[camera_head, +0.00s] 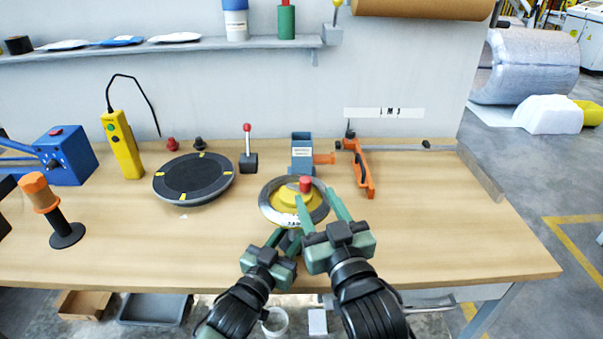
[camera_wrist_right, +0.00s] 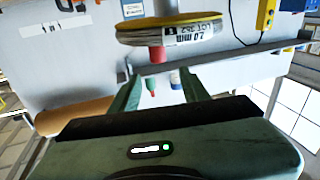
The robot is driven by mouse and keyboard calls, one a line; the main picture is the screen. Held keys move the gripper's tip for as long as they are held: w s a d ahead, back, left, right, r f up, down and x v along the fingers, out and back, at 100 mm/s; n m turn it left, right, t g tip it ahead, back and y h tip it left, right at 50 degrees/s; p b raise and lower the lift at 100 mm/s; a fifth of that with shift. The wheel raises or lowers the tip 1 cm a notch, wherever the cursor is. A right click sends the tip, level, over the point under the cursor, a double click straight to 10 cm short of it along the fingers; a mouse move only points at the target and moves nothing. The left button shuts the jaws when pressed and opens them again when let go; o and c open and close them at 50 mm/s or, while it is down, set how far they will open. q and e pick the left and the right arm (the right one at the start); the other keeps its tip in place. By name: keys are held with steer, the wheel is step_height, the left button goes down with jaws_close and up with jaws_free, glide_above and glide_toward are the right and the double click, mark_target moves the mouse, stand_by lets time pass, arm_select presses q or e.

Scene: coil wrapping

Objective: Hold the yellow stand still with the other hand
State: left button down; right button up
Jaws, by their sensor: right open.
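The yellow stand (camera_head: 289,199) with a red knob (camera_head: 305,184) on top is on the table. A grey coil (camera_head: 267,212) with a printed label lies around it. My right gripper (camera_head: 318,196) is open, with its fingers on either side of the red knob as seen from the head; contact cannot be told. In the right wrist view the coil (camera_wrist_right: 175,34) and red knob (camera_wrist_right: 157,55) show beyond the open, empty fingers. My left gripper (camera_head: 284,234) is low at the coil's front edge; its fingertips are partly hidden, so its jaw state and contact are unclear.
A black turntable (camera_head: 193,178) with yellow marks lies left of the stand. A red-knobbed lever (camera_head: 249,148), a blue dispenser (camera_head: 302,153) and an orange tool (camera_head: 359,168) stand behind. The table (camera_head: 450,225) is clear on the right.

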mark_target(303, 178)
steer(key=shift+s+d+f, duration=0.15)
steer(key=shift+s+f, duration=0.15)
steer(key=shift+f, duration=0.05)
steer(key=shift+w+f+m+g, duration=0.15)
steer(key=shift+m+g, duration=0.15)
steer(key=x, duration=1.1)
steer(key=shift+w, duration=0.25)
jaws_close()
